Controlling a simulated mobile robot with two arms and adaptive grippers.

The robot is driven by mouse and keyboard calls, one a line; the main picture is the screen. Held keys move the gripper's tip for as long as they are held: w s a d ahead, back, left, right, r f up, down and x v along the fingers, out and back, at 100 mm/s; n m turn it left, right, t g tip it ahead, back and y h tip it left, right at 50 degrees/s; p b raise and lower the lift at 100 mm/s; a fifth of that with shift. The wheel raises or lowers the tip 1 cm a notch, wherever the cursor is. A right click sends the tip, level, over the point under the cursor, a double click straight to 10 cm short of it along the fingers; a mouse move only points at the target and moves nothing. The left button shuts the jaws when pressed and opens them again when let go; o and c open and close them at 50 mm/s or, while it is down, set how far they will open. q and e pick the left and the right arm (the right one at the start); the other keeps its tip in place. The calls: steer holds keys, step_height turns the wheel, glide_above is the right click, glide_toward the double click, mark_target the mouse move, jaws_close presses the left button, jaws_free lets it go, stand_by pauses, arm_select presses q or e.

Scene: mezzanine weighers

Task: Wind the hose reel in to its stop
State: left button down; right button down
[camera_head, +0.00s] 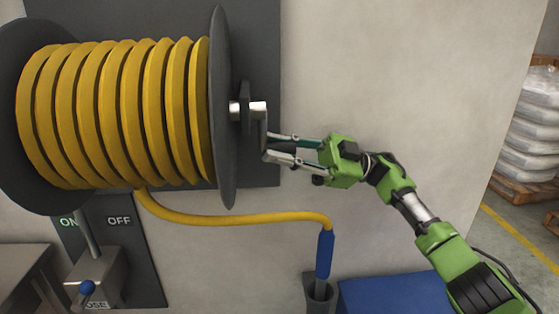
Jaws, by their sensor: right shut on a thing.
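The hose reel (221,120) is mounted on a dark panel on the wall, with yellow hose (115,115) wound on its drum between two dark discs. A crank (262,122) comes off the reel's right side, with its arm pointing down. My right gripper (268,147) is shut on the dark crank handle (284,147) at the lower end of the arm. A length of hose hangs from the drum and runs right to a blue nozzle (325,254), which points down into a dark holder (319,289). My left gripper is not in view.
A blue box (392,293) is at the bottom. Stacked white sacks (528,130) on pallets stand at the far right.

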steer(key=shift+w+d+r, duration=0.1)
steer(key=shift+w+r, duration=0.25)
steer(key=c, duration=1.9)
jaws_free()
steer(key=shift+f, duration=0.1)
